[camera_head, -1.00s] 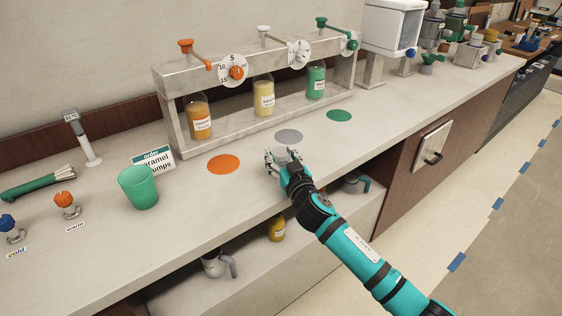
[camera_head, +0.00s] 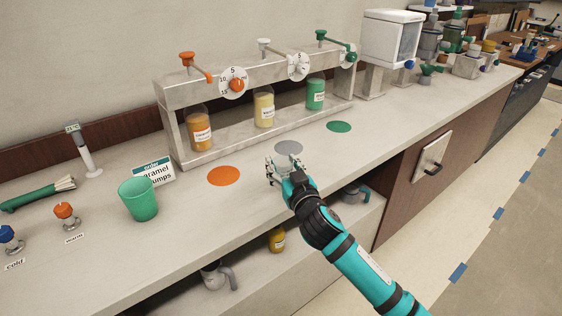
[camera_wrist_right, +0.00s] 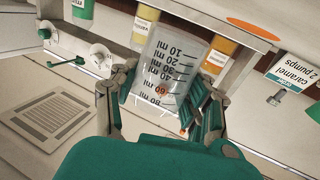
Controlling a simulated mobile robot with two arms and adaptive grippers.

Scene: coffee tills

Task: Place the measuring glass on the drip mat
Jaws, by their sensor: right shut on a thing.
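My right gripper (camera_head: 281,168) is shut on the measuring glass (camera_wrist_right: 168,66), a clear cup with black ml marks. In the right wrist view the glass appears inverted, between the gripper's fingers (camera_wrist_right: 165,108). In the head view the fingers largely hide it, just in front of a flat grey disc (camera_head: 288,147) on the counter. An orange disc (camera_head: 224,176) lies to the left and a green disc (camera_head: 339,126) to the right. I cannot tell which disc is the drip mat, or whether the glass touches the counter. My left gripper is out of view.
A pump rack (camera_head: 185,95) with syrup bottles stands behind the discs. A green cup (camera_head: 138,199) and a caramel order sign (camera_head: 155,172) stand to the left.

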